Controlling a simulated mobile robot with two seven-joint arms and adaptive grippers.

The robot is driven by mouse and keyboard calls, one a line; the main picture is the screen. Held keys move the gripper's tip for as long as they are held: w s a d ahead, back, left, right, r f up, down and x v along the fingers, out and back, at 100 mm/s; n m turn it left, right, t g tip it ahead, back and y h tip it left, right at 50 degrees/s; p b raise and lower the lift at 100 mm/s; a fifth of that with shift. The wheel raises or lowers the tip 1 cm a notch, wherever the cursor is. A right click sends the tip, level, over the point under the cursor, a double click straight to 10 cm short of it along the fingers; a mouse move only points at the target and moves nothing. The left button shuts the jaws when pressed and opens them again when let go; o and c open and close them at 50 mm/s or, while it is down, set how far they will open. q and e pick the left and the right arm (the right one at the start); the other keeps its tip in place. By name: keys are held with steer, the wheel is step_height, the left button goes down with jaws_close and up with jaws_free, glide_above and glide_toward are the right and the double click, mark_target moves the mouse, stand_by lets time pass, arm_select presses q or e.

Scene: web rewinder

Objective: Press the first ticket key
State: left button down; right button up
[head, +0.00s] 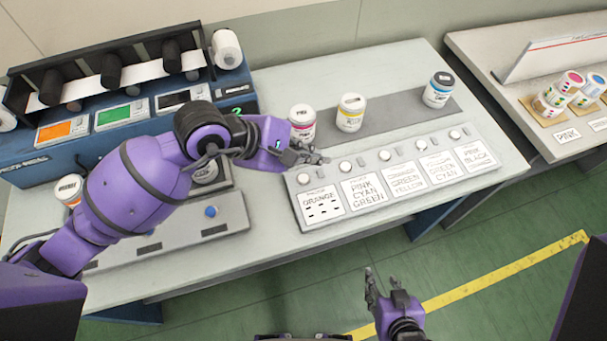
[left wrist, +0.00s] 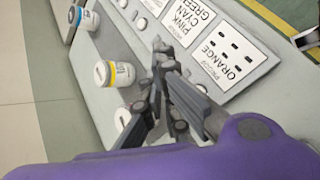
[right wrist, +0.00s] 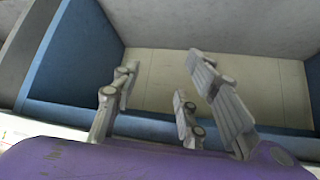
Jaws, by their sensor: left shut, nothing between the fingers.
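The ticket panel (head: 395,176) holds a row of tickets with a round white key above each. The first ticket (head: 322,204) reads ORANGE; its white key (head: 304,178) sits at its upper left corner. My left gripper (head: 322,159) is shut and empty, just behind and right of this key, close above the panel's back edge. Whether it touches anything I cannot tell. My right gripper (head: 384,290) is open and empty in front of the table.
Pink-labelled (head: 302,122), yellow-labelled (head: 350,112) and blue-labelled (head: 438,90) jars stand behind the panel on a grey strip. A blue machine (head: 60,160) with coloured screens is at left, a console with a blue button (head: 211,211) before it. A second table stands at right.

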arm_select(q)
steer(key=b, duration=0.3)
glide_above(304, 179)
steer(key=s+d, duration=0.1)
steer(key=f, duration=0.7)
steer(key=shift+s, duration=0.2)
steer(key=shift+f, duration=0.15)
steer(key=shift+w, duration=0.1)
arm_select(e)
steer(key=shift+s+d+f, duration=0.1)
steer(key=shift+d+f, duration=0.15)
steer(key=shift+f, duration=0.6)
steer(key=shift+s+d+f, duration=0.1)
steer(key=shift+d+f, duration=0.15)
steer(key=shift+f, duration=0.55)
steer(key=shift+s+f, duration=0.1)
steer(key=shift+s, duration=0.05)
steer(key=shift+s+d+f, duration=0.1)
steer(key=shift+s+f, duration=0.1)
steer(key=shift+s, duration=0.4)
steer(key=shift+w, duration=0.1)
arm_select(q)
steer(key=shift+f+b, duration=0.35)
steer(key=shift+b, duration=0.05)
arm_select(e)
steer(key=shift+w+f, duration=0.2)
steer(key=shift+w, duration=0.05)
